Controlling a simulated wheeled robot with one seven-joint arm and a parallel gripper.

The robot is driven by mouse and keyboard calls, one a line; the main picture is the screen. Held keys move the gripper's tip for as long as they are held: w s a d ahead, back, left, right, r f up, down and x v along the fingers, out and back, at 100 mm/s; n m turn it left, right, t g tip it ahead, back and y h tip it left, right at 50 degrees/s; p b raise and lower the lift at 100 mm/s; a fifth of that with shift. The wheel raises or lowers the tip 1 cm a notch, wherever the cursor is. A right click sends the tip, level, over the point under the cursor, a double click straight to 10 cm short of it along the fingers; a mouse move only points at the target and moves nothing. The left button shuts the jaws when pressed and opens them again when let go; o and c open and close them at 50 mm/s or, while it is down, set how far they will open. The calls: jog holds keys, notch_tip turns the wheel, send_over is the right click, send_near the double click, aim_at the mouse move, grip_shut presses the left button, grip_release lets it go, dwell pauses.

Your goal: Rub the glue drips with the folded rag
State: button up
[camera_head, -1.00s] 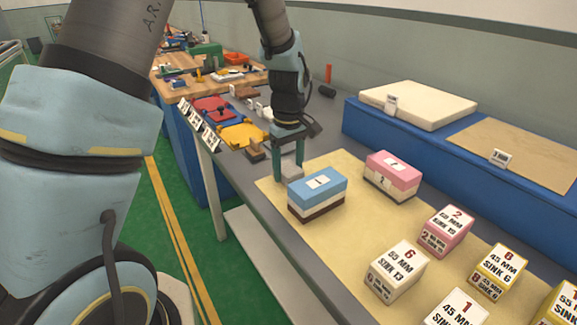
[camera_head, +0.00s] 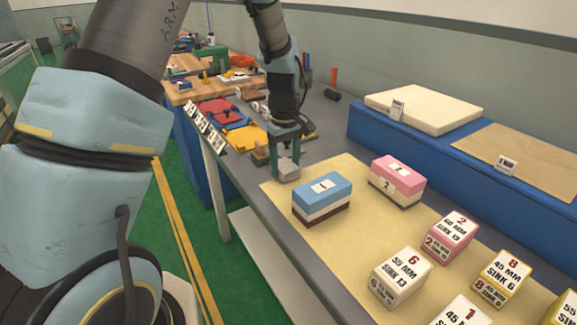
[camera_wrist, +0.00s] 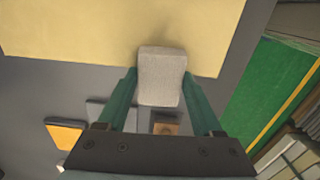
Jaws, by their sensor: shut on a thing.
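My gripper (camera_head: 287,160) is shut on a light grey folded rag (camera_head: 288,172), a small rounded block between its green fingers. In the wrist view the rag (camera_wrist: 162,75) sits between the fingertips, across the edge of the tan mat (camera_wrist: 100,25). In the head view the rag is low at the mat's far left edge, to the left of and beyond the blue-topped block. I cannot tell whether it touches the surface. I cannot make out any glue drips in either view.
A blue, white and brown block (camera_head: 322,198) and a pink-topped block (camera_head: 397,180) stand on the tan mat (camera_head: 345,255). Several labelled foam cubes stand nearer. A blue bench (camera_head: 425,160) with a cream mattress (camera_head: 423,108) runs behind. Coloured trays (camera_head: 222,113) lie farther along the grey table.

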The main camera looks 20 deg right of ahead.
aim_at(293, 183)
jog(key=shift+w+a+f+p, duration=0.1)
jog(key=shift+w+a+p, duration=0.1)
jog(key=shift+w, duration=0.7)
jog(key=shift+w+a+f+p, duration=0.1)
jog(key=shift+w+a, duration=0.1)
jog(key=shift+w, duration=0.65)
jog(key=shift+r, duration=0.2)
jog(key=shift+s+d+f+p, duration=0.1)
jog(key=shift+s+d+p, duration=0.15)
jog(key=shift+s, duration=1)
jog(key=shift+s+d+f+p, duration=0.1)
jog(key=shift+s+d, duration=0.1)
jog(key=shift+s, duration=1.05)
jog(key=shift+s+d+p, duration=0.2)
jog(key=shift+s+d, duration=0.05)
jog(key=shift+s, duration=1)
jog(key=shift+r, duration=0.1)
jog(key=shift+w+a+r+p, duration=0.1)
jog(key=shift+w+a+p, duration=0.15)
jog(key=shift+w, duration=0.55)
jog(key=shift+w+a+p, duration=0.1)
jog(key=shift+w+p, duration=0.1)
jog(key=shift+w, duration=0.55)
jog(key=shift+w+a, duration=0.2)
jog(key=shift+w, duration=0.9)
jog(key=shift+w+a, duration=0.2)
jog(key=shift+w, duration=0.9)
jog(key=shift+p, duration=0.4)
